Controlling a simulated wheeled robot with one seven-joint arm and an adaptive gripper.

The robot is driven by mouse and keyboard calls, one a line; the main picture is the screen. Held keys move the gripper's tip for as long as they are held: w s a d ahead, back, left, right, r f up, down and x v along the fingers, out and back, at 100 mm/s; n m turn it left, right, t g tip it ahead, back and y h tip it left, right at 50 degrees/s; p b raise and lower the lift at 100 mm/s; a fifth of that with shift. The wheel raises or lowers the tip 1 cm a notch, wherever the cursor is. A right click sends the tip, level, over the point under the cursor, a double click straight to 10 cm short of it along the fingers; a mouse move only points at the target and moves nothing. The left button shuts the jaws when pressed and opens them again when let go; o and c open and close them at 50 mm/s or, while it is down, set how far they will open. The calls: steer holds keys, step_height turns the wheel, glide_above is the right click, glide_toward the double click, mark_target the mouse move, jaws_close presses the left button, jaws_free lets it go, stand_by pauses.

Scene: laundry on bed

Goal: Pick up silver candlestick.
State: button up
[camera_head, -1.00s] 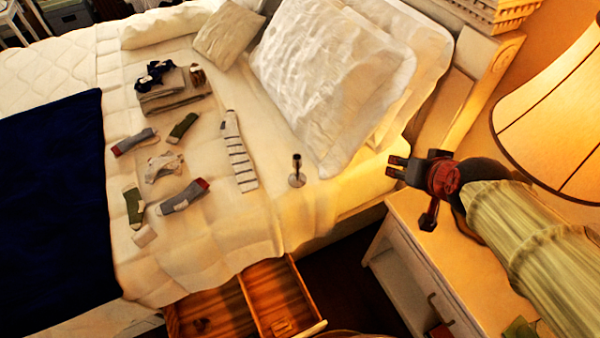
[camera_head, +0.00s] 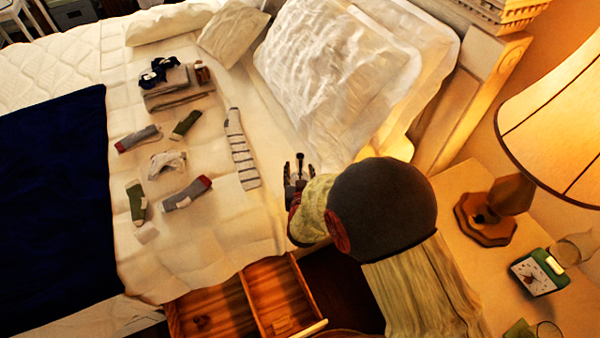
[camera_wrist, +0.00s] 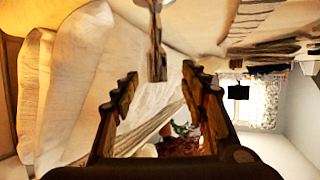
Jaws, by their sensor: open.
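The silver candlestick (camera_head: 300,160) stands near the bed's edge, by the white pillows. Its top shows just past my gripper's fingers in the head view, and its lower part is hidden by my gripper. My gripper (camera_head: 297,182) reaches over the bed's edge and is open. In the wrist view, the candlestick (camera_wrist: 156,50) hangs down from the top of the picture, its end in line with the gap between the two spread fingers of my gripper (camera_wrist: 160,88). I cannot see it touching either finger.
A striped sock (camera_head: 240,150) lies left of the candlestick, with several other socks further left. White pillows (camera_head: 335,75) stand behind it. An open wooden drawer (camera_head: 250,295) is below the bed's edge. A nightstand (camera_head: 450,190) with a lamp and a green clock (camera_head: 538,272) is at right.

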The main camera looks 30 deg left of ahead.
mark_target(300, 162)
steer(key=b+x, duration=0.1)
steer(key=x, duration=0.2)
steer(key=b+x, duration=0.2)
steer(key=x, duration=0.2)
steer(key=shift+w+d+f, duration=0.1)
steer(key=shift+w+d, duration=0.05)
steer(key=shift+d, duration=0.1)
steer(key=shift+c, duration=0.5)
jaws_close()
